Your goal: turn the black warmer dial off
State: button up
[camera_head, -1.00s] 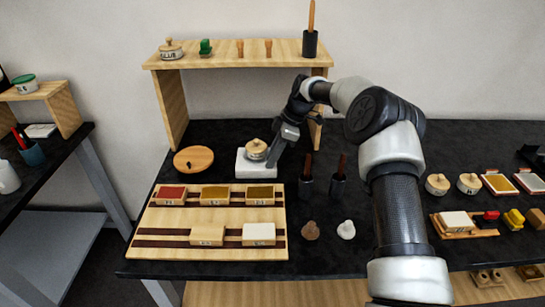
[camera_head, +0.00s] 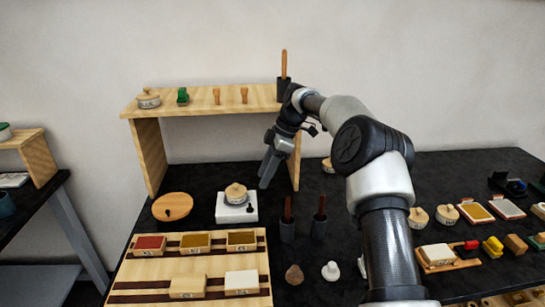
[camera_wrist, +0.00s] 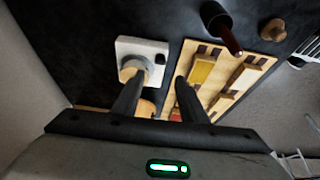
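The warmer is a white square block (camera_head: 237,214) on the black table, with a lidded round pot (camera_head: 235,193) on top. In the wrist view the white block (camera_wrist: 143,47) carries a small black dial (camera_wrist: 160,58) near one corner, beside the pot (camera_wrist: 132,68). In the head view the dial (camera_head: 249,210) is a tiny dark spot on the right side of the block. Its setting is too small to read. My gripper (camera_head: 266,182) is above and to the right of the warmer, apart from it. In the wrist view my gripper (camera_wrist: 157,82) has its fingers spread with nothing held.
A wooden shelf (camera_head: 205,105) stands behind the warmer. A round wooden disc (camera_head: 172,207) lies left of it. Two dark tool holders (camera_head: 288,229) (camera_head: 319,227) stand to the right. A wooden rack (camera_head: 215,265) with coloured blocks lies in front.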

jog(key=v, duration=0.6)
jog(key=shift+r+p, duration=0.15)
jog(key=shift+p, duration=0.25)
jog(key=shift+d, duration=0.15)
jog(key=s+r+m+t+h+p, duration=0.35)
jog(key=s+r+m, duration=0.45)
jog(key=s+r, duration=1.05)
jog(key=s+d+f+m+t+p, duration=0.1)
jog(key=s+m, duration=0.4)
jog(key=s, duration=0.6)
jog(key=s+d+f+m+t+p, duration=0.1)
jog(key=s+d+m, duration=0.4)
jog(key=s, duration=0.6)
jog(key=shift+s+d+f+h+p, duration=0.3)
jog(key=shift+f+h+p, duration=0.25)
jog(key=shift+p, duration=0.35)
